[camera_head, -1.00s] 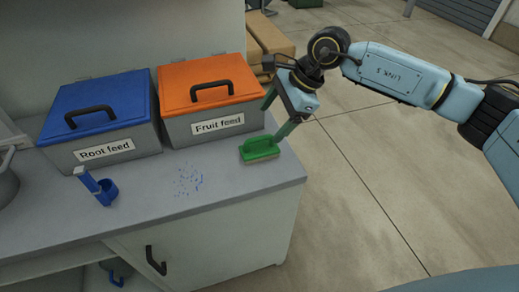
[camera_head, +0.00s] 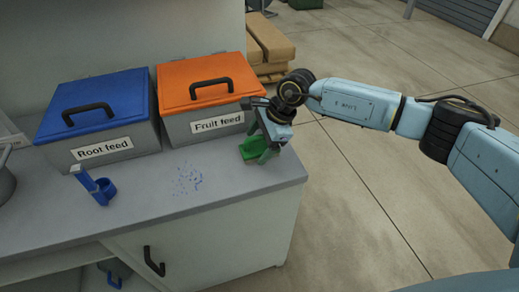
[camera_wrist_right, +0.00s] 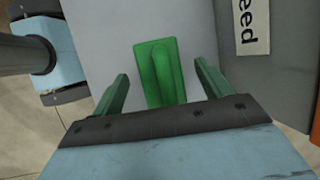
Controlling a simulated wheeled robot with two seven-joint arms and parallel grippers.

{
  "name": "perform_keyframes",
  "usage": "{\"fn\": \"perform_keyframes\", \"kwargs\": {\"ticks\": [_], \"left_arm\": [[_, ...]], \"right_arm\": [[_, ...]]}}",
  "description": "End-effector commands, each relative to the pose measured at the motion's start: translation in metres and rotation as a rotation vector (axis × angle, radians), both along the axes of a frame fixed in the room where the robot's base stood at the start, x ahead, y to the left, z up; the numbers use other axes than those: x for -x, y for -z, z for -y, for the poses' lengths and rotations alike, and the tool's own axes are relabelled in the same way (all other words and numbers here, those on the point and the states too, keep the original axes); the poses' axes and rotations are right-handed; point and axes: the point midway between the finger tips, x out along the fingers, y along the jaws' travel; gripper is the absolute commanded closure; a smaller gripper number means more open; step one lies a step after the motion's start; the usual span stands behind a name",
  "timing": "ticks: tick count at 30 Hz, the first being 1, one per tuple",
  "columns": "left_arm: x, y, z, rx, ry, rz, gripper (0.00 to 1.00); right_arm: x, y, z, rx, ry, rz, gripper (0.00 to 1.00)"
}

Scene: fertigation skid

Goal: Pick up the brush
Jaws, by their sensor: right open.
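The green brush (camera_head: 250,148) lies on the grey counter near its right end, in front of the orange-lidded bin. In the right wrist view the brush (camera_wrist_right: 161,72) shows from above, its raised handle running lengthwise between the two green fingers. My right gripper (camera_head: 262,145) is over the brush in the head view and hides part of it. In the right wrist view the right gripper (camera_wrist_right: 160,88) is open, with a finger on either side of the brush and gaps to it. My left gripper is not in view.
A blue-lidded Root feed bin (camera_head: 98,120) and an orange-lidded Fruit feed bin (camera_head: 208,95) stand at the back of the counter (camera_head: 140,215). Blue specks (camera_head: 187,181) lie mid-counter. Open floor lies to the right.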

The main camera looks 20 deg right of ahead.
Motion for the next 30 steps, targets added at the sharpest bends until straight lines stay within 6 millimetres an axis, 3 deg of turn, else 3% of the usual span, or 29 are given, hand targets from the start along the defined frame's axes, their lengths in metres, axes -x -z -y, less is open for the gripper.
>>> {"fn": "perform_keyframes", "kwargs": {"ticks": [10,21,30], "left_arm": [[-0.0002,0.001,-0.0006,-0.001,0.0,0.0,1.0],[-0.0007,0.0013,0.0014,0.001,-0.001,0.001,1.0],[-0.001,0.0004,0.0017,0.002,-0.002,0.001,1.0]], "right_arm": [[-0.0015,0.0077,-0.0034,-0.001,0.0,0.001,0.24],[-0.0014,0.0075,-0.0033,-0.001,0.0,0.001,0.72],[-0.002,0.0013,-0.0034,-0.001,0.0,0.003,0.73]]}}
